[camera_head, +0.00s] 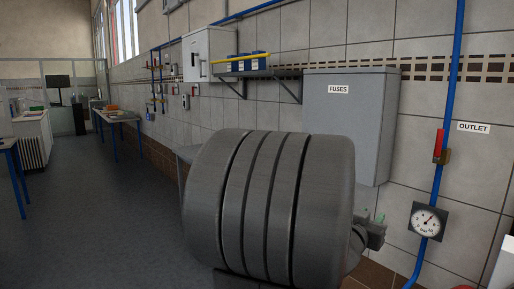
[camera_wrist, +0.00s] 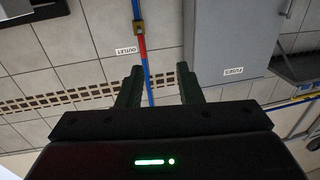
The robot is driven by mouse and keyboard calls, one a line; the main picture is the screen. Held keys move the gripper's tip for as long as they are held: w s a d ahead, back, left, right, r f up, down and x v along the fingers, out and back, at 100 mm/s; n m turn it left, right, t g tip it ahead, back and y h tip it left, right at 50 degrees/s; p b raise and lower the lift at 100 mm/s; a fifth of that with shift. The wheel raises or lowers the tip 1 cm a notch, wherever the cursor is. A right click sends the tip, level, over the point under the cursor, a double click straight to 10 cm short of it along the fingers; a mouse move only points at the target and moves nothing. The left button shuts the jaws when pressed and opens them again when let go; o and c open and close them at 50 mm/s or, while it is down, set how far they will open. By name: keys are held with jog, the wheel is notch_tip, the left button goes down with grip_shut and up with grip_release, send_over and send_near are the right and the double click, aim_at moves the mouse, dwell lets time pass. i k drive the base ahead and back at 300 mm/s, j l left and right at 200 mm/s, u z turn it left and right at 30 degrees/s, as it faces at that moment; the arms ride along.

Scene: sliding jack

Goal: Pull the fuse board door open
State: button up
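The fuse board (camera_head: 345,138) is a grey wall box with a white FUSES label, right of centre in the head view. Its door looks shut, lying flat with the box front. In the wrist view, which is upside down, the fuse board (camera_wrist: 225,40) stands to the right, its label turned over. My gripper (camera_wrist: 159,80) is open and empty, its two dark green fingers apart, with wall and a blue pipe behind them.
A blue pipe (camera_head: 451,100) with a red-handled valve (camera_head: 439,146) and a pressure gauge (camera_head: 428,219) runs right of the board. A bracketed shelf (camera_head: 244,74) and a white cabinet (camera_head: 208,54) are to its left. Open floor (camera_head: 95,200) lies at left.

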aim_at(351, 105)
jog(key=i+l+u, duration=0.95)
jog(key=l+u, duration=0.2)
jog(key=l, duration=0.15)
jog(key=i+l, duration=0.15)
jog(key=l, duration=0.25)
jog(key=i+l, duration=0.2)
jog(key=l, duration=0.15)
